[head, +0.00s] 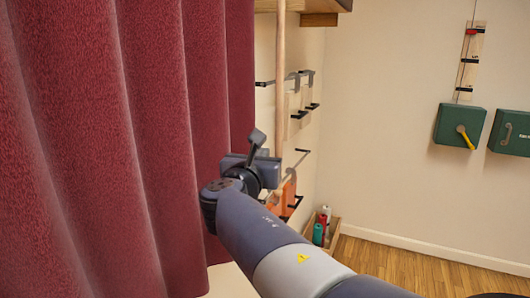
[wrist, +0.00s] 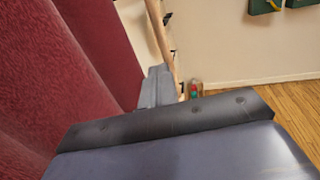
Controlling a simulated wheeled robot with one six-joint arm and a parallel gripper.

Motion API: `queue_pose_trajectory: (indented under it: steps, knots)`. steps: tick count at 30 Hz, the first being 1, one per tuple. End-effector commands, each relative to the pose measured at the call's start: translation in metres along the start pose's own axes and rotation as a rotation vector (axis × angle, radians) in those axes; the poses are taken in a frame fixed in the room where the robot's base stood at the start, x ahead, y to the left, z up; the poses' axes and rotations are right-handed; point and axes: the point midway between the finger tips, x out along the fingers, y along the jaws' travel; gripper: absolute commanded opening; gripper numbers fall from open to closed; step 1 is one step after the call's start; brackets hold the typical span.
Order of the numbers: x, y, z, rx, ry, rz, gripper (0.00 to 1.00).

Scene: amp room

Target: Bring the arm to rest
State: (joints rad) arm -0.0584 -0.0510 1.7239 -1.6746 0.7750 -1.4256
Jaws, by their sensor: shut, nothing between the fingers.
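My arm reaches from the bottom right of the head view up to the middle, stretched out in front of me. My gripper (head: 257,138) is at its far end, shut and empty, close to the right edge of the red curtain (head: 125,150). I cannot tell whether it touches the cloth. In the wrist view my gripper (wrist: 158,76) shows its grey fingers together, with the curtain (wrist: 85,60) filling the left side. Part of the wall behind the arm is hidden.
A wooden pole (head: 280,90) and wall racks (head: 300,100) stand behind the gripper. A wooden box (head: 333,240) with bottles sits on the floor. Two green boxes, one with a yellow lever (head: 465,137), hang on the right wall. The wooden floor (head: 400,262) at right looks clear.

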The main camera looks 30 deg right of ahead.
Motion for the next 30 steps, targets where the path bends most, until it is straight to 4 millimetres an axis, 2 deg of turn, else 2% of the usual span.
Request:
queue_pose_trajectory:
  steps: [6,17,20,30]
  knots:
    - [-0.006,0.0,0.0,0.0,0.0,0.0,0.0]
    - [0.001,0.0,0.0,-0.001,0.001,-0.002,0.0]
    - [0.013,-0.001,0.0,-0.001,0.002,-0.004,0.0]
    - [0.074,-0.001,0.001,-0.002,0.001,-0.004,0.0]
